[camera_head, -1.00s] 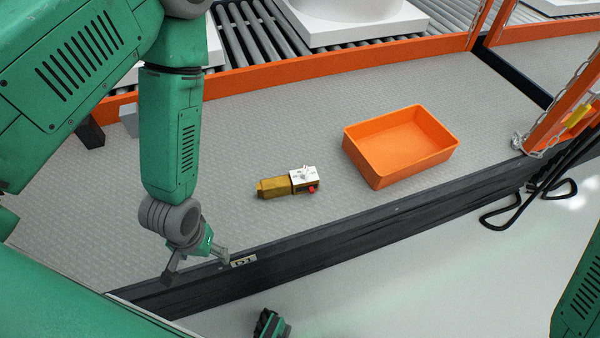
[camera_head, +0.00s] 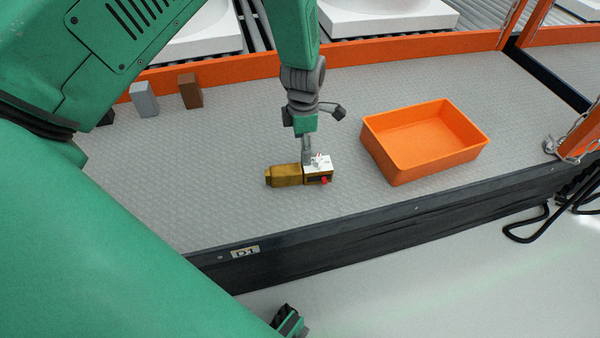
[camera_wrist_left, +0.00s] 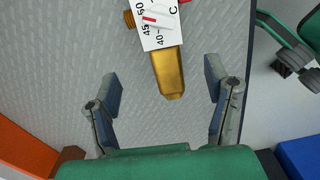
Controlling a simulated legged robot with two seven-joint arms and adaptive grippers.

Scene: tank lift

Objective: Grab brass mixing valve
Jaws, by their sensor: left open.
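The brass mixing valve (camera_head: 286,175) lies on its side on the grey textured bench top. Its right end carries a white scale plate and a red knob. My left gripper (camera_head: 320,134) is open and empty, just behind and above the valve's plate end, with one finger overlapping the plate in the head view. In the left wrist view the valve (camera_wrist_left: 169,72) points its brass end between the spread fingers of the gripper (camera_wrist_left: 163,84); contact is not clear. A dark green part at the head view's bottom edge seems to be my right gripper (camera_head: 288,322); its fingers are unclear.
An empty orange bin (camera_head: 425,143) stands right of the valve. A grey block (camera_head: 145,99) and a brown block (camera_head: 190,91) stand at the back left. An orange rail (camera_head: 400,46) borders the back. The bench's dark front edge (camera_head: 400,225) is near.

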